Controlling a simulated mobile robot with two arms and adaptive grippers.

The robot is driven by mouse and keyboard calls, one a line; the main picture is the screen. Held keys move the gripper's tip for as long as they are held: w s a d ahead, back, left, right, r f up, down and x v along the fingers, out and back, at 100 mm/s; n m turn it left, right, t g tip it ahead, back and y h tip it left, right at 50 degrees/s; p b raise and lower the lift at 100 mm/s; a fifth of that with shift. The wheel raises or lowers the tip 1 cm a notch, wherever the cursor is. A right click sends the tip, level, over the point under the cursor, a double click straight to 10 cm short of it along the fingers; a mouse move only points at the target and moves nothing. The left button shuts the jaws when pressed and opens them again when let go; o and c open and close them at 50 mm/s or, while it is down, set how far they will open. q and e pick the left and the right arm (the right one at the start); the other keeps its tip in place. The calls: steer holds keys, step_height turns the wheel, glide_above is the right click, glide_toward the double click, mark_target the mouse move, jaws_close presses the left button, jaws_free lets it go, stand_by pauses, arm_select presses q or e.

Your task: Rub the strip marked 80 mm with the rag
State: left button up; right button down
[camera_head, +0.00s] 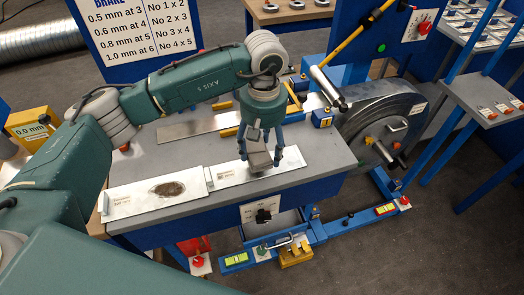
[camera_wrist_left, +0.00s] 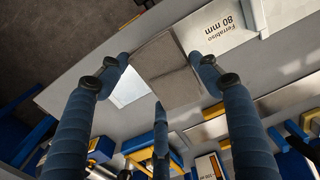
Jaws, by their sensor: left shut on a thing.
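The strip marked 80 mm (camera_head: 229,175) lies on the grey bench, a flat light metal piece with a printed white left end. Its label (camera_wrist_left: 228,24) reads 80 mm in the left wrist view. My left gripper (camera_head: 258,146) is over the middle of this strip, pointing down, its fingers shut on a grey-brown rag (camera_head: 259,161). The rag (camera_wrist_left: 165,70) also shows between the fingers in the left wrist view and covers part of the strip. I cannot tell whether it presses on the metal. My right gripper is not in view.
A second strip (camera_head: 130,202) with a dark brown stain lies end to end on the left. A bare metal strip (camera_head: 189,128) lies farther back on the bench (camera_head: 320,149). A large grey wheel-shaped housing (camera_head: 383,117) stands at the bench's right end.

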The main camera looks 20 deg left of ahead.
mark_target(261, 150)
arm_select(q)
steer(key=shift+r, duration=0.85)
steer(key=shift+r+p, duration=0.55)
steer(key=shift+r, duration=1)
steer(key=shift+s+f, duration=0.1)
